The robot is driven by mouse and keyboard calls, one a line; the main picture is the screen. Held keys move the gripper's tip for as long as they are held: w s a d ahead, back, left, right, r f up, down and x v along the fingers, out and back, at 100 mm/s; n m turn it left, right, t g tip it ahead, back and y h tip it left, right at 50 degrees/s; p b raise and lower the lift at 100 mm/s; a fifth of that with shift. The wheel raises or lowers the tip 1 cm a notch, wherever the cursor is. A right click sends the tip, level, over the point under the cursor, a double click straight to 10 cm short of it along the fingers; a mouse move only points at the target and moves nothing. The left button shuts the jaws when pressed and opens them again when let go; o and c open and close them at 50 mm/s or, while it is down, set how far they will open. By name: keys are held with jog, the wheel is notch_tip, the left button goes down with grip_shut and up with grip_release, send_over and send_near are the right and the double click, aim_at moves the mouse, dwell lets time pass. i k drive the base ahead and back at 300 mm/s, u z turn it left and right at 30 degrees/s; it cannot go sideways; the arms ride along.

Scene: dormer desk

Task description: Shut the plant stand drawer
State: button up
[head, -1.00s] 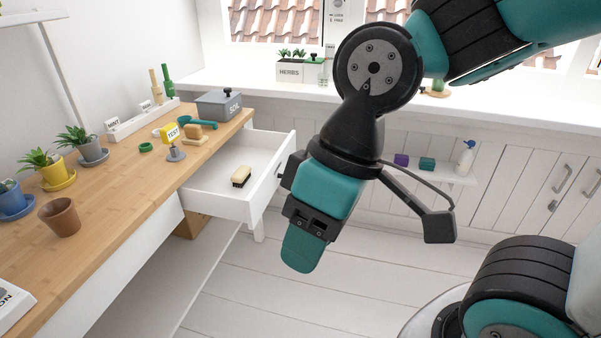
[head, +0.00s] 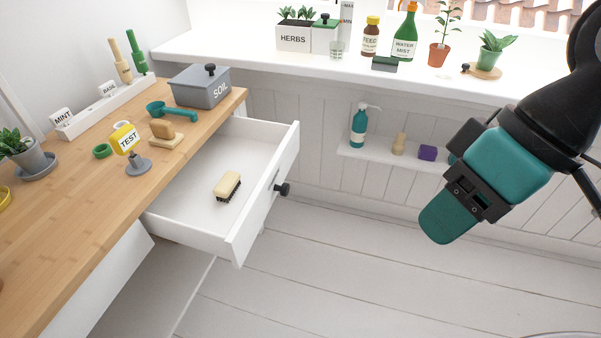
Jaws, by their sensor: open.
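The white drawer (head: 237,225) stands pulled out from under the wooden top of the stand. Its front panel faces right and carries a dark round knob (head: 283,189). A brush with a cream back and dark bristles (head: 228,186) lies inside the drawer. My gripper (head: 447,219) hangs over the floor to the right of the drawer, well apart from the knob and touching nothing. It is open and empty, with its teal fingers pointing down and left; one finger largely hides the other.
The wooden top (head: 85,215) holds a grey SOIL box (head: 200,88), a teal scoop (head: 172,111) and a yellow TEST sign (head: 126,139). The white floor between drawer and gripper is clear.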

aim_at(187, 212)
jog(key=u, duration=0.3)
jog(key=i, duration=0.8)
jog(key=u, duration=0.15)
jog(key=k, duration=0.3)
jog(key=u, duration=0.2)
